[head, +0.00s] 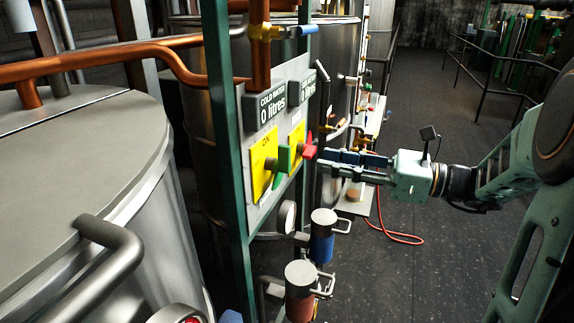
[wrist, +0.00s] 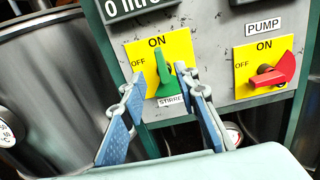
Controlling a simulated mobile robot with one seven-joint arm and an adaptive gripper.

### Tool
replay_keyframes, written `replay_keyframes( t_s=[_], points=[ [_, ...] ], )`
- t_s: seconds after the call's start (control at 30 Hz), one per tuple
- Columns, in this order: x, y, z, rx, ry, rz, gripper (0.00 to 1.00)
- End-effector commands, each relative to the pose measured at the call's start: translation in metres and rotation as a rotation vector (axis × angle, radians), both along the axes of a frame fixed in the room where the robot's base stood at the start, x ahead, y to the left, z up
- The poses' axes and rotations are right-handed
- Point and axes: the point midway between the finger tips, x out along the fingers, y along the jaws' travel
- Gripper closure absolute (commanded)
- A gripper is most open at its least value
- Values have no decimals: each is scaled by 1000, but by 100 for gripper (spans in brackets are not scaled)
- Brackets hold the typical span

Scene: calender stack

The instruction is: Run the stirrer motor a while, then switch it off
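The green stirrer switch (wrist: 163,74) sits on a yellow plate (wrist: 137,51) marked ON at the top and OFF at the left. Its handle stands nearly upright, with its narrow end towards ON. The switch also shows in the head view (head: 284,158). My gripper (wrist: 160,74) is open, with one blue-padded finger on each side of the green handle in the wrist view. A gap shows on both sides, and the handle is not gripped. In the head view my gripper (head: 320,158) points at the panel from the right. The stirrer label is partly hidden.
The red pump switch (wrist: 272,74) is right of the green one, its handle lying roughly sideways. Grey litre displays (head: 270,105) sit above. A green frame post (head: 230,170) and large metal tank (head: 80,180) stand left. Open floor (head: 420,120) lies behind the gripper.

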Motion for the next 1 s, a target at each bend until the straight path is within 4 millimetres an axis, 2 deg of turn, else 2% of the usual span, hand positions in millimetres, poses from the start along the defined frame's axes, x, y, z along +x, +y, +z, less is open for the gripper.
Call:
replay_keyframes(
  t_s=[0.17, 0.43, 0.6, 0.77, 1.0],
  points=[
    [7, 23, 3, 1, 1, 6, 72],
    [24, 72, 3, 2, 2, 6, 72],
    [32, 91, 2, 2, 2, 3, 72],
    [36, 99, 1, 2, 2, 2, 72],
    [36, 100, 1, 0, 1, 1, 72]
  ],
)
